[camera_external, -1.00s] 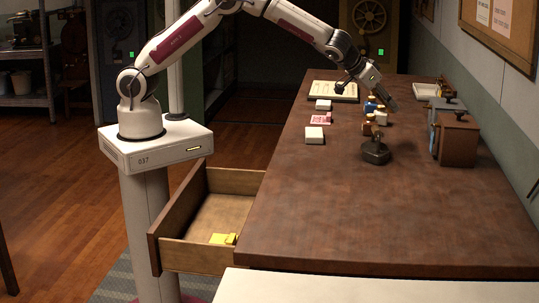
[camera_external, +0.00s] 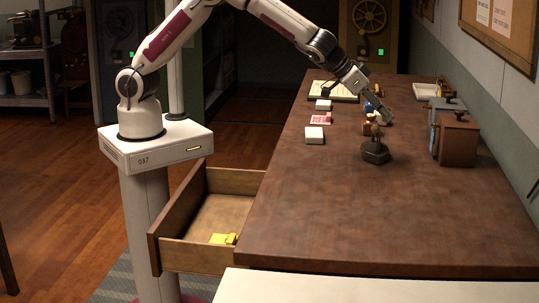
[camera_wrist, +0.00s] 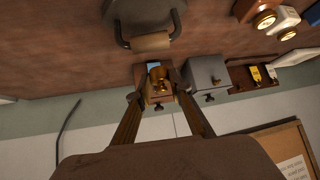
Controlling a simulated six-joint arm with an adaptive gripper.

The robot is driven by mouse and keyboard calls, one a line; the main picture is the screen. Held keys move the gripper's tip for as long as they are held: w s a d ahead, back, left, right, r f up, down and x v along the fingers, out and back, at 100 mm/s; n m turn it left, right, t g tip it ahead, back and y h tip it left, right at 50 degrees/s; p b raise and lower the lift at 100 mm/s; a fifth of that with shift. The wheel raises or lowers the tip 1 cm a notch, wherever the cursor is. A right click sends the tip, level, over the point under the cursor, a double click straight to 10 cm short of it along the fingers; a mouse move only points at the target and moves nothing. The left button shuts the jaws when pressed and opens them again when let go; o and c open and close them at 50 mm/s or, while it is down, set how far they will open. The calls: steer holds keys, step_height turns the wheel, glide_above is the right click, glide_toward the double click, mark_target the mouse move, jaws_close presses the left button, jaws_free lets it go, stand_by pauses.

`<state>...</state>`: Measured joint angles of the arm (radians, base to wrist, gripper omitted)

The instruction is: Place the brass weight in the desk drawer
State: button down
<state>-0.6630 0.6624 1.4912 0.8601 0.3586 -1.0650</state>
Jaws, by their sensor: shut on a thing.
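My gripper (camera_wrist: 157,84) is shut on a small brass weight (camera_wrist: 158,75), which shows between the two fingertips in the wrist view. In the external view my gripper (camera_external: 388,121) is over the far half of the desk, just behind a dark heavy-based object (camera_external: 375,153); the weight is too small to make out clearly there. The rest of the drawer floor is bare.
A wooden box (camera_external: 459,141) and a grey box stand along the right wall. The near desktop is clear.

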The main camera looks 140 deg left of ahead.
steer(key=w+d+r+m+t+h, duration=0.1)
steer(key=w+d+m+t+h, duration=0.2)
steer(key=d, duration=1.3)
steer(key=w+d+m+t+h, duration=0.1)
steer(key=w+d+m, duration=0.3)
steer(key=d, duration=1.1)
steer(key=s+d+m+h, duration=0.3)
steer(key=s+d+m, duration=0.15)
steer(key=d, duration=0.85)
steer(key=s+d+m+h, duration=0.35)
steer(key=s+d, duration=0.25)
steer(key=d, duration=0.7)
steer(key=s+a+f+m+g+h, duration=0.1)
steer(key=s+a+f+m+h, duration=0.25)
steer(key=a+f, duration=0.65)
steer(key=s+a+f+m+g+h, duration=0.1)
steer(key=s+a+f+m, duration=0.4)
steer(key=s, duration=0.8)
steer(key=shift+a+f+g, duration=0.3)
steer(key=shift+f+g, duration=0.5)
steer(key=shift+g, duration=0.1)
